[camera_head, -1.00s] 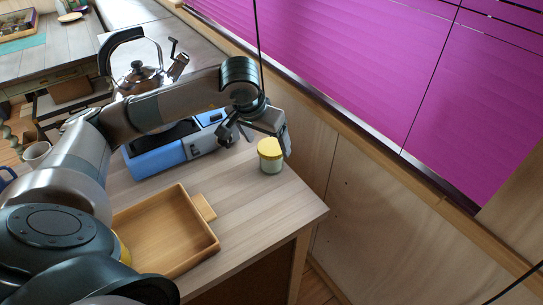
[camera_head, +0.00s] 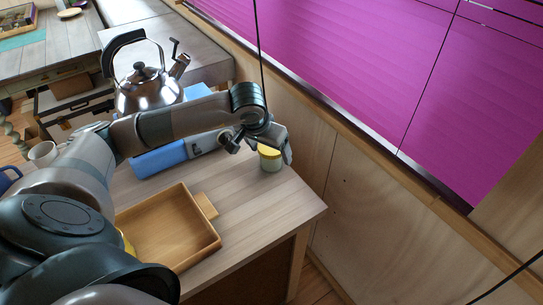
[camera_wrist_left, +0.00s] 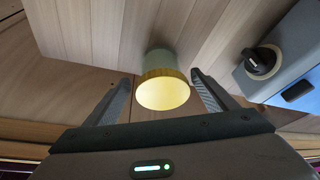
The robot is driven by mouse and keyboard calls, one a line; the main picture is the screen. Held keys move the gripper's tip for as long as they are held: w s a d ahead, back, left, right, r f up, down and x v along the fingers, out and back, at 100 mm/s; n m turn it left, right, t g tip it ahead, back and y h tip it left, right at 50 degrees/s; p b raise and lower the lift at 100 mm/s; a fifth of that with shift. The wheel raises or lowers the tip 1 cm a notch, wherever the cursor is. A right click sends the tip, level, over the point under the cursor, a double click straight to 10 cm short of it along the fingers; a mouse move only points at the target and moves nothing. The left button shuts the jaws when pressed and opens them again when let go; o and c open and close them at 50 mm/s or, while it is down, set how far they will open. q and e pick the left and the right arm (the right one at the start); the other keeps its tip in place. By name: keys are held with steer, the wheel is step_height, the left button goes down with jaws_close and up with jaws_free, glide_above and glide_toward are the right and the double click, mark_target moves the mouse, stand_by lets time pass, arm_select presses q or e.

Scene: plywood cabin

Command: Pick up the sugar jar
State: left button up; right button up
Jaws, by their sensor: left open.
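The sugar jar (camera_head: 270,159), pale green with a yellow lid, stands upright on the wooden table near its right end. In the left wrist view the jar (camera_wrist_left: 161,80) shows lid first, between the tips of two spread fingers. My left gripper (camera_head: 264,151) is open and low at the jar, with one finger on each side. In the wrist view a gap shows between the lid and the left finger; the right finger is close to it. Whether either finger touches the jar I cannot tell. My right gripper is not in view.
A blue appliance (camera_head: 159,160) with a dark knob (camera_wrist_left: 262,61) stands beside the jar. A wooden tray (camera_head: 168,229) lies at the front of the table (camera_head: 262,212). A steel kettle (camera_head: 147,88) stands behind my left arm. A plywood wall (camera_head: 365,215) is to the right.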

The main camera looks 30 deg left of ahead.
arm_select(q)
steer(key=p+x, duration=0.1)
steer(key=x, duration=0.1)
steer(key=shift+w+a+f, duration=0.1)
steer(key=shift+f, duration=0.3)
steer(key=shift+w+f, duration=0.1)
steer(key=shift+f, duration=0.25)
steer(key=shift+c, duration=0.3)
steer(key=c, duration=1)
